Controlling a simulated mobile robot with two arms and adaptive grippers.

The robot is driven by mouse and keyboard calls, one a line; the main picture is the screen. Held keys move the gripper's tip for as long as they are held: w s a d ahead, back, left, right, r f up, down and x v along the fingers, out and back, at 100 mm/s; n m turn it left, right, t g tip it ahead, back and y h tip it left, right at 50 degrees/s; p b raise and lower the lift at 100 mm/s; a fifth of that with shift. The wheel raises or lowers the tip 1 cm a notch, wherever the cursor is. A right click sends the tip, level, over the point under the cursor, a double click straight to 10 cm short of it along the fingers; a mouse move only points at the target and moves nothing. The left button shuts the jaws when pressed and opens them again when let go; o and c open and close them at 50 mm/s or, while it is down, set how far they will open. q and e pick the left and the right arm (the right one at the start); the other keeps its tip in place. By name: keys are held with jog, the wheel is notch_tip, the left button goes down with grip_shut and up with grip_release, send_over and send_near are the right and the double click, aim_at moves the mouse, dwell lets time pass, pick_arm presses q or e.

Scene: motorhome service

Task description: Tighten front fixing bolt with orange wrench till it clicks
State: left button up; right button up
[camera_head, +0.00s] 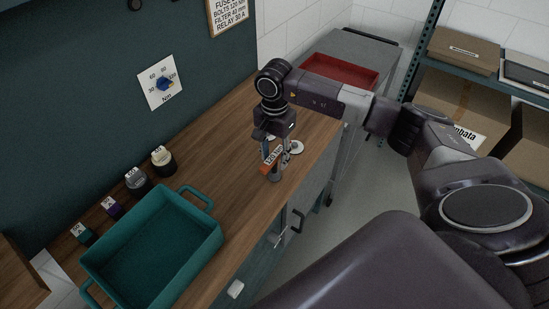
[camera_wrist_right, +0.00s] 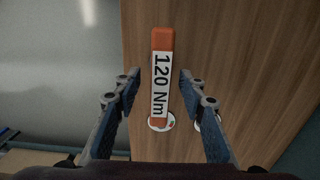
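The orange wrench (camera_head: 271,161), with a white label reading 120 Nm, is over the wooden bench; it also shows in the right wrist view (camera_wrist_right: 162,42). My right gripper (camera_head: 279,153) points down at it from above. In the right wrist view the gripper (camera_wrist_right: 160,77) is open, one finger on each side of the wrench, with gaps between. A small grey metal piece (camera_head: 274,174) stands below the wrench's near end; I cannot tell whether it is the front fixing bolt. White round discs lie by the wrench, one (camera_head: 297,147) clear to its right. My left gripper is not in view.
A teal tray (camera_head: 205,248) stands on the near part of the bench. Several labelled caps or sockets (camera_head: 137,181) line the wall. A dial card (camera_head: 162,83) hangs above. A red tray (camera_head: 340,72) rests on a grey cabinet behind. Boxes fill a shelf (camera_head: 463,73) at right.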

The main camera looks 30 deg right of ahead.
jog(key=shift+f, duration=0.1)
jog(key=shift+c, duration=0.4)
jog(key=shift+w, duration=0.1)
grip_shut()
notch_tip(320, 180, up, 20)
jog(key=b, duration=0.4)
